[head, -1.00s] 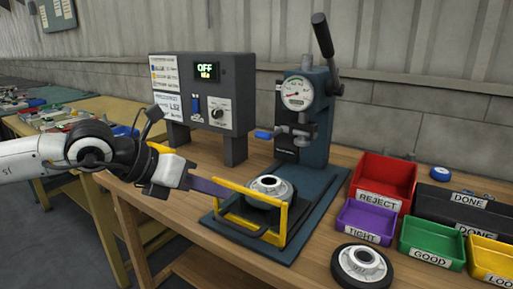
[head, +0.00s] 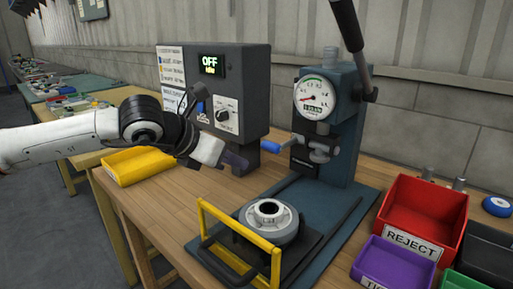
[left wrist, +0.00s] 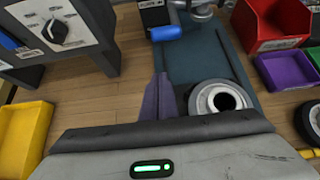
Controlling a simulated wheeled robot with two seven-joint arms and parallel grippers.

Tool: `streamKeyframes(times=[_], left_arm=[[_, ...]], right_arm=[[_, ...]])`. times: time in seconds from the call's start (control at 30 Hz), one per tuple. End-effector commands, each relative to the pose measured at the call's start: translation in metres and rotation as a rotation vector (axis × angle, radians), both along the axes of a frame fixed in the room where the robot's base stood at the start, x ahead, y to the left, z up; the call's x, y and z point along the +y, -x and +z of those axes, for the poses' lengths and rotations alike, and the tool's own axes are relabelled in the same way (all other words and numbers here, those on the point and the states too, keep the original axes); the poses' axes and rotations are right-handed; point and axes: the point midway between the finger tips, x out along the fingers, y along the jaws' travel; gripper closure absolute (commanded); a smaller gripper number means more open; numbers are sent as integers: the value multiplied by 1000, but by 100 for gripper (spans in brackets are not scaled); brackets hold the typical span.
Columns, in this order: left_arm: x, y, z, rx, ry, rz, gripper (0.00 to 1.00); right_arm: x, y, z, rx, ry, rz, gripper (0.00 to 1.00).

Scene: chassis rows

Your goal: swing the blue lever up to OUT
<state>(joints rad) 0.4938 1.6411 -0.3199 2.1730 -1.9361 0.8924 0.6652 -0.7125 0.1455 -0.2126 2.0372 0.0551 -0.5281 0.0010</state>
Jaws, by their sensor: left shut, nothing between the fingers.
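The blue lever (head: 266,146) sticks out to the left from the press column, below the round gauge. Its blue grip also shows at the top of the left wrist view (left wrist: 166,33). My left gripper (head: 238,162) has purple fingers, shut and empty, a little left of and below the lever's grip. In the left wrist view the fingers (left wrist: 157,98) point up toward the blue grip with a gap between. A grey wheel hub (head: 268,219) sits on the press base behind a yellow frame (head: 236,238). No OUT label is readable. My right gripper is not in view.
The control box (head: 215,90) reads OFF and stands behind my left gripper. A black-handled lever (head: 350,28) rises from the press. A yellow bin (head: 140,165) lies left; red (head: 425,212) and purple (head: 392,264) bins stand right. Bare wood lies left of the base.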

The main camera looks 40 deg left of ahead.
Motion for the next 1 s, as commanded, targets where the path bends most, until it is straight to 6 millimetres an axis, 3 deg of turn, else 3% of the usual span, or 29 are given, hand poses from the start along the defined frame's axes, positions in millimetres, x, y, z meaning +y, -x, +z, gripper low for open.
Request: streamKeyframes(times=[0.47, 0.5, 0.63, 1.0], left_arm=[[-7, -54, -40, 1, 5, -1, 100], [-5, -56, -23, -7, 1, 1, 100], [-6, -60, -9, -3, 1, -1, 100], [-6, -63, -1, 1, -1, -1, 100]], right_arm=[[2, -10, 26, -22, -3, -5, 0], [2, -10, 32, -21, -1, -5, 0], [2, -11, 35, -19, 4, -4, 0], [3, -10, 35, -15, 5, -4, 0]])
